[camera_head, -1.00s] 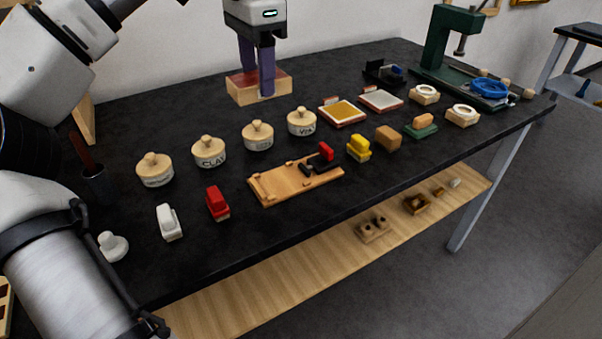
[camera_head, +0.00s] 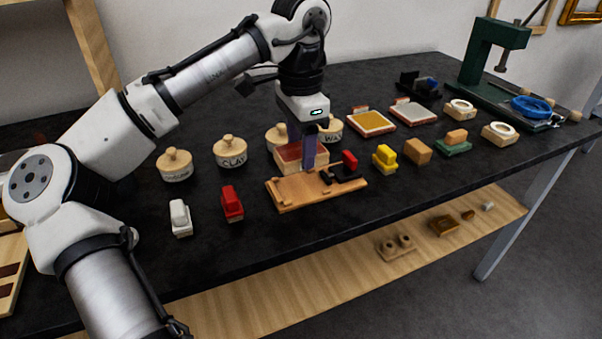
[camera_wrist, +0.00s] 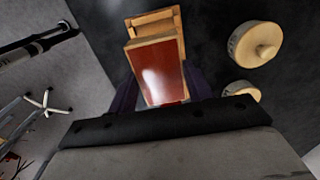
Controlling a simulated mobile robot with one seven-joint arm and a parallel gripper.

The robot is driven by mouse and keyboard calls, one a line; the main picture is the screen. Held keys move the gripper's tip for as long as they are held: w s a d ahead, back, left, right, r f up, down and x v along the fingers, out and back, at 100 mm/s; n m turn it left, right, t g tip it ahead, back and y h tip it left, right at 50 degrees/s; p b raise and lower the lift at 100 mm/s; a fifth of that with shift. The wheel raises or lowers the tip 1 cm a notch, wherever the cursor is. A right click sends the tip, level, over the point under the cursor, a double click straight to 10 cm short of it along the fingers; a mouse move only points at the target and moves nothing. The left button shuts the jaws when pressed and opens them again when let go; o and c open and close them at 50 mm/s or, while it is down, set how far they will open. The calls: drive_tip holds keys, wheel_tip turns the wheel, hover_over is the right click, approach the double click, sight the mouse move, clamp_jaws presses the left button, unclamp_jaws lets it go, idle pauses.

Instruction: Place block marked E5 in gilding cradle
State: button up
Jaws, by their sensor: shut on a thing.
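My gripper (camera_head: 301,148) is shut on a wooden block with a red-brown top (camera_head: 288,152). One purple finger covers part of the block in the head view. In the wrist view the red top (camera_wrist: 158,72) lies between the fingers; no E5 marking is legible. The gilding cradle (camera_head: 290,194) is a flat wooden board with raised strips and a black and red clamp at its right end. The block is over or just behind the cradle's rear edge; the gap is hard to tell. Pale wood beyond the block in the wrist view (camera_wrist: 152,22) appears to be the cradle.
Lidded pots (camera_head: 229,151) stand behind and left, some partly hidden by my gripper. A white block (camera_head: 180,217) and red block (camera_head: 231,204) lie left of the cradle. A yellow block (camera_head: 385,158) stands to its right. A green press (camera_head: 492,55) stands at back right.

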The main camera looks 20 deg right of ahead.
sight(301, 187)
drive_tip(key=shift+f, duration=3)
drive_tip(key=o, duration=1)
drive_tip(key=shift+f, duration=0.1)
wheel_tip(301, 187, up, 12)
drive_tip(key=shift+r+p, duration=0.15)
drive_tip(key=shift+p, duration=0.2)
